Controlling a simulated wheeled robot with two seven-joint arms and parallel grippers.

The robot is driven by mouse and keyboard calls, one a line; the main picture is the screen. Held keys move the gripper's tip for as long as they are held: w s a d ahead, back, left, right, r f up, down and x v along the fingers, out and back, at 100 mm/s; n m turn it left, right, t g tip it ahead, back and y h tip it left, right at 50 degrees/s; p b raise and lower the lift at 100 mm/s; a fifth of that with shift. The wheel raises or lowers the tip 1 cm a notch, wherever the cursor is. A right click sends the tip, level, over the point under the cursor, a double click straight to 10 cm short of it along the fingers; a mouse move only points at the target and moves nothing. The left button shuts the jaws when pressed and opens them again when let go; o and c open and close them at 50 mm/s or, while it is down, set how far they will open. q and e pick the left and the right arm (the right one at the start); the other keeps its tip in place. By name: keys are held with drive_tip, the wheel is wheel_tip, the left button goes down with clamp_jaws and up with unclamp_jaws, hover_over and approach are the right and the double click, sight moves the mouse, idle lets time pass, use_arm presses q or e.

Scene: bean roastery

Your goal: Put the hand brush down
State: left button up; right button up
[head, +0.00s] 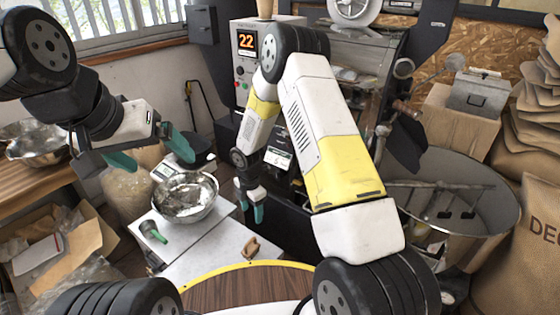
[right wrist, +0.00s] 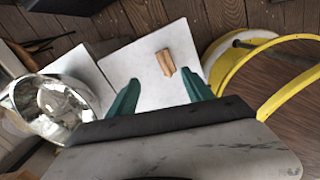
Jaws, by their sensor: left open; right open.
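A small tan wooden piece, which looks like the hand brush (head: 251,248), lies on the light-topped table (head: 205,262) near its right edge. It also shows in the right wrist view (right wrist: 166,62), lying on the white surface between and beyond the fingertips, apart from them. Its bristles cannot be made out. My right gripper (head: 250,208) is open and empty, pointing down above the table, with both fingers (right wrist: 160,82) spread in the right wrist view. My left gripper (head: 150,152) is open and empty at the left, higher up, with its teal fingers wide apart.
A shiny metal bowl (head: 186,212) stands on the table left of my right gripper, with a small scale (head: 163,171) behind it. A green object (head: 152,232) lies at the table's left. A round metal pan (head: 500,215) is at the right, beside sacks (head: 520,265).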

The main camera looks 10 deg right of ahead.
drive_tip(key=s+d+r+m+t, duration=0.1)
drive_tip(key=s+d+r+m, duration=0.2)
drive_tip(key=r, duration=0.7)
drive_tip(key=s+d+r+m+t, duration=0.1)
drive_tip(key=d+r+m, duration=0.3)
drive_tip(key=r, duration=0.5)
drive_tip(key=s+d+r+m+t, duration=0.15)
drive_tip(key=r+m, duration=0.35)
drive_tip(key=r, duration=0.5)
drive_tip(key=s+d+r+m+t+y, duration=0.1)
drive_tip(key=s+d+r+m, duration=0.1)
drive_tip(key=s+r+m, duration=0.4)
drive_tip(key=s+d+r+m+t+y, duration=0.1)
drive_tip(key=s+r+m, duration=0.5)
drive_tip(key=s, duration=0.7)
drive_tip(key=shift+d, duration=0.55)
